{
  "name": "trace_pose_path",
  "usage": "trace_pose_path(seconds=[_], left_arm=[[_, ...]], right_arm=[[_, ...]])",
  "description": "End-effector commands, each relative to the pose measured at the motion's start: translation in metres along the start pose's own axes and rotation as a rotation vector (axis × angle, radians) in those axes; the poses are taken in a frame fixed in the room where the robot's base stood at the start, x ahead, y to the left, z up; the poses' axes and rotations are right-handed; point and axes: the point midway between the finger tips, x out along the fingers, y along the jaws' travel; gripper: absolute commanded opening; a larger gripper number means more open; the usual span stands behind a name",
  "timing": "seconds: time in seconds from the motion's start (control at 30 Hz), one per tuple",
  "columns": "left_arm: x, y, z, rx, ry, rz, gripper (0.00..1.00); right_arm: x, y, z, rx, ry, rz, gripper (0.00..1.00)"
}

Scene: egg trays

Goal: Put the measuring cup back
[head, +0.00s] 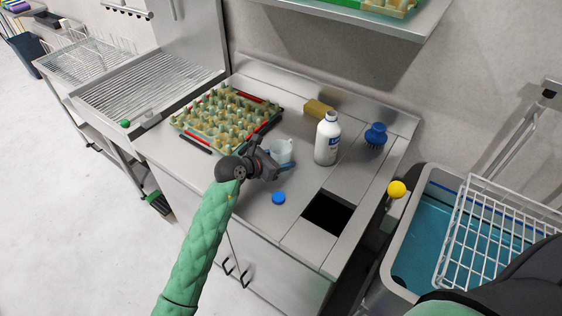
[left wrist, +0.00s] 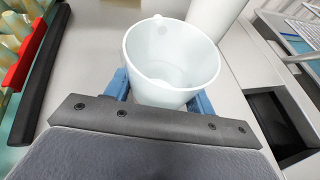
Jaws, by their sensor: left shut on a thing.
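The measuring cup (head: 281,150) is a small whitish, translucent cup on or just above the steel counter. My left gripper (head: 281,168) is shut on it. In the left wrist view the cup (left wrist: 172,62) stands upright, slightly tilted, between the blue fingers (left wrist: 160,95), its open top toward the camera and its inside empty. I cannot tell whether its base touches the counter. My right gripper is not in view.
A tray of egg cartons (head: 226,120) lies left of the cup. A white bottle (head: 327,140), a blue brush (head: 375,135), a sponge (head: 318,108) and a blue cap (head: 278,198) are on the counter. A square opening (head: 327,214) and a water basin (head: 425,240) lie to the right.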

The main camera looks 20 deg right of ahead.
Motion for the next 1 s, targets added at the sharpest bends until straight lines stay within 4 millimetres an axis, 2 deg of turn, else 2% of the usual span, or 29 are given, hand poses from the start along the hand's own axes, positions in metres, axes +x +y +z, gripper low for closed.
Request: trace_pose_path(seconds=[0.43, 0.47, 0.53, 0.57, 0.93, 1.0], left_arm=[[0.0014, -0.0002, -0.0037, 0.0, 0.001, 0.0, 0.29], [0.0011, -0.0002, -0.0029, 0.0, 0.001, 0.0, 0.6], [0.001, -0.0001, -0.0028, 0.0, 0.001, 0.0, 0.74], [0.0011, -0.0001, -0.0028, 0.0, 0.001, 0.0, 0.76], [-0.0004, 0.0001, 0.0011, 0.0, 0.0, 0.0, 0.76], [-0.0071, 0.0008, 0.0005, 0.0, 0.002, 0.001, 0.76]], right_arm=[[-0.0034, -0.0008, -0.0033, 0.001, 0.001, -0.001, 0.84], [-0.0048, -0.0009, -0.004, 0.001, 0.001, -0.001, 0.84], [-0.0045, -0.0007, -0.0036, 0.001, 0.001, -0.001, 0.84], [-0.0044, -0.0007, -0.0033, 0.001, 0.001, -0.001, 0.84], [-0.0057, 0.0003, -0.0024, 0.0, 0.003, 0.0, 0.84], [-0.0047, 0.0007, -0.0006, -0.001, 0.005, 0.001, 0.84]])
